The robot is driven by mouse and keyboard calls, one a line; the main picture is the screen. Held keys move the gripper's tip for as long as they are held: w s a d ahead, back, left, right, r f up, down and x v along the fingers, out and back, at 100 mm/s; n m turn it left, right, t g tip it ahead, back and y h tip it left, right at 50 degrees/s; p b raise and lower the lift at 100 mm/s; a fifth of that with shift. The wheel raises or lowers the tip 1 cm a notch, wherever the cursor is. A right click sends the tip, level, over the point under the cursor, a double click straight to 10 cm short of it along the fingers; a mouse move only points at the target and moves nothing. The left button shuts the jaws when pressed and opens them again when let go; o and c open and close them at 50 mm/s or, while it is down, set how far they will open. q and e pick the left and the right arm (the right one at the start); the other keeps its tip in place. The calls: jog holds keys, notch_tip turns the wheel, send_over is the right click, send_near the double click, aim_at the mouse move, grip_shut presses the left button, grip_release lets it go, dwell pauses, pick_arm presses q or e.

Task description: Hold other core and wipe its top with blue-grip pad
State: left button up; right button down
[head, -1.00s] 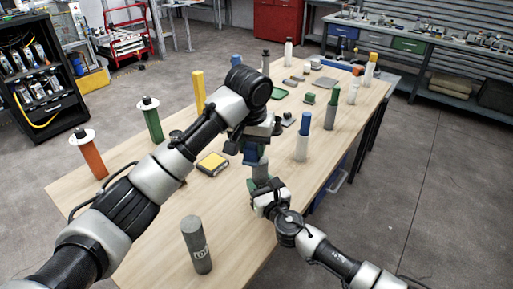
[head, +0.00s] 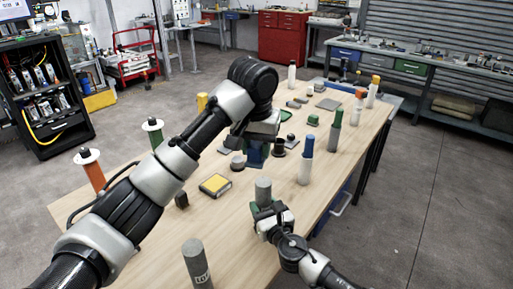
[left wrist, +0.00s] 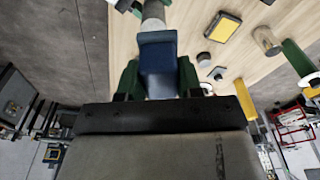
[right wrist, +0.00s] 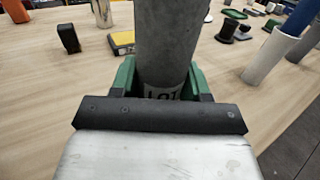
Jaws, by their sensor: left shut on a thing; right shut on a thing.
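My left gripper (head: 256,148) is shut on the blue-grip pad (head: 256,157), which also shows as a blue block in the left wrist view (left wrist: 158,62). My right gripper (head: 268,207) is shut on an upright grey core (head: 263,190), which fills the middle of the right wrist view (right wrist: 165,40), its lower label partly hidden by the fingers. In the head view a gap shows between the pad and the core's bare top. The pad's underside is hidden. Another grey core (head: 196,265) with a white mark stands upright at the table's near side.
A yellow-topped block (head: 215,185) lies left of the held core. A white cylinder with a blue top (head: 305,165) stands to its right. Orange (head: 93,172) and green (head: 153,133) posts with white discs stand at the left edge. The table (head: 240,240) is bare around the right gripper.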

jog(key=shift+c, duration=2.3)
grip_release()
jog(key=shift+s, duration=0.15)
jog(key=v, duration=1.1)
jog(key=shift+s+d, duration=0.25)
jog(key=shift+s, duration=0.05)
